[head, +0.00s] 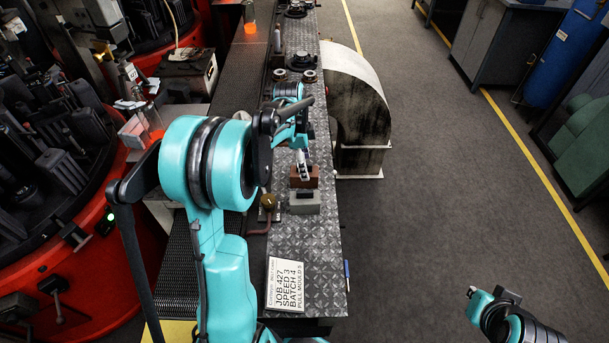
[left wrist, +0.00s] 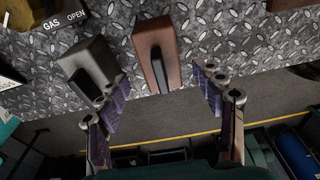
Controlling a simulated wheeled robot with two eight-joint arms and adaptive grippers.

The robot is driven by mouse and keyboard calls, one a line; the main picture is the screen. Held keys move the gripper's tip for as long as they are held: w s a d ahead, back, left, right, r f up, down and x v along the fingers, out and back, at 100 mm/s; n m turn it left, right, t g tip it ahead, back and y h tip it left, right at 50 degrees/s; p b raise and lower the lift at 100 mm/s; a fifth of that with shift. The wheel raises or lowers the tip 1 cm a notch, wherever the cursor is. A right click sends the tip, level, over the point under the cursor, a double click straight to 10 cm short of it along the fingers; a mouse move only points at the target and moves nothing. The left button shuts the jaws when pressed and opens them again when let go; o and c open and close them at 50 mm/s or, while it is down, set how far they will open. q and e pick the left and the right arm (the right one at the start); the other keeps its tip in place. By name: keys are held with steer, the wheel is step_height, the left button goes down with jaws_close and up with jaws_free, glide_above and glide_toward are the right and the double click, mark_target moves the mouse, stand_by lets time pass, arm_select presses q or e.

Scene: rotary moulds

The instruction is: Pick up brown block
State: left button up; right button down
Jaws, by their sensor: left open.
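The brown block (head: 304,179) sits on the metal tread-plate bench, just behind a grey block (head: 305,203). In the left wrist view the brown block (left wrist: 157,42) has a dark bar on its near face. My left gripper (head: 303,162) is over the brown block in the head view, partly hidden by my arm. In the left wrist view my left gripper (left wrist: 158,76) is open, with one finger on each side of the block's near end. Clear gaps show on both sides. The grey block (left wrist: 88,60) lies close to the left finger.
A job sign (head: 286,286) lies at the bench's near end. A brown knob (head: 268,201) stands left of the grey block. A curved housing (head: 357,105) flanks the bench on the right. Red rotary machinery (head: 90,255) is at left. The grey floor (head: 440,200) at right is open.

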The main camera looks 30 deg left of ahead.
arm_select(q)
steer(key=f+b, duration=0.1)
steer(key=f, duration=0.1)
steer(key=f+b, duration=0.1)
steer(key=f, duration=0.2)
steer(key=shift+w+d, duration=0.15)
steer(key=shift+w, duration=0.05)
jaws_close()
